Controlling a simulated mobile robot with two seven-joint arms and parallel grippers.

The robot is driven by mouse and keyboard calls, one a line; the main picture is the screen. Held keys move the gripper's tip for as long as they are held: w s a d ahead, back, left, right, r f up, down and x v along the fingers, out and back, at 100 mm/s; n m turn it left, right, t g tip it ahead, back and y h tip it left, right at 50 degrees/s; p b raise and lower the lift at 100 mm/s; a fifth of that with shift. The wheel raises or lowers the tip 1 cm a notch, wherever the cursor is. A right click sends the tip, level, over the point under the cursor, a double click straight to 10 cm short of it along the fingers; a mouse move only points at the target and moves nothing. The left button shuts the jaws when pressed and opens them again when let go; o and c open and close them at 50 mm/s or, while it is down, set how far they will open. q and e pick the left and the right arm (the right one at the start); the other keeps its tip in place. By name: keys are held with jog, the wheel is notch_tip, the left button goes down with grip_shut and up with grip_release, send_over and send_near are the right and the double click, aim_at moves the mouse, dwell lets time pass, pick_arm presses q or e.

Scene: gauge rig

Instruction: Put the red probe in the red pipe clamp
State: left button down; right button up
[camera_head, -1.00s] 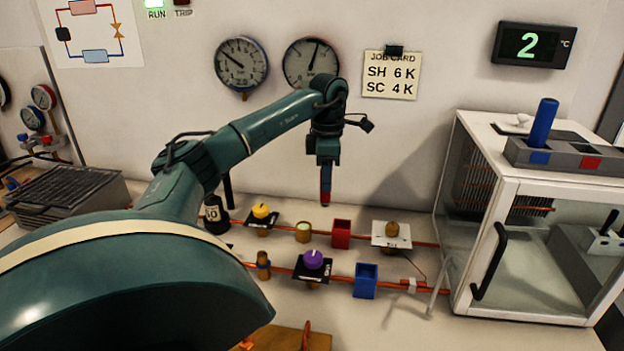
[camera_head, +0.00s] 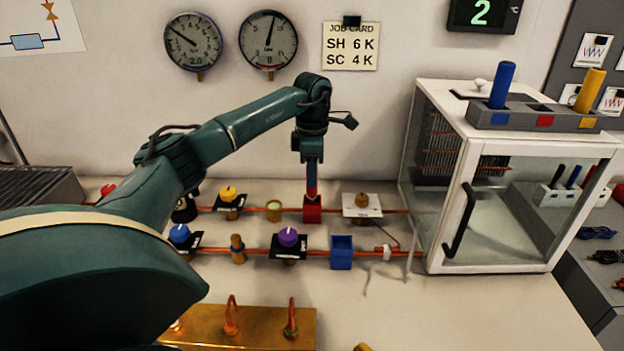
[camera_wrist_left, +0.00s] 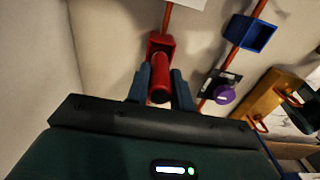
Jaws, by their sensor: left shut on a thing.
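The red probe (camera_wrist_left: 160,88) is held upright between the fingers of my left gripper (camera_wrist_left: 160,92), which is shut on it. In the head view, the left gripper (camera_head: 311,164) points straight down above the red pipe clamp (camera_head: 312,212), and the probe (camera_head: 311,188) reaches down to the clamp's open top. In the wrist view, the red clamp (camera_wrist_left: 160,42) shows just beyond the probe. The probe's lower tip is hidden, so I cannot tell how deep it sits. My right gripper is not in view.
A blue clamp (camera_head: 341,252) sits on the front pipe. Purple (camera_head: 289,238), yellow (camera_head: 229,194) and blue knobs stand on the pipes to the left. A glass-fronted cabinet (camera_head: 520,210) stands at right, with a grey probe rack (camera_head: 540,118) on top. The front bench is clear at right.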

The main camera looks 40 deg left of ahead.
pick_arm(q)
jog(key=shift+f, duration=1)
jog(key=c, duration=1.2)
grip_release()
jog(key=shift+f, duration=0.15)
notch_tip(320, 180, up, 12)
jog(key=shift+r, duration=0.15)
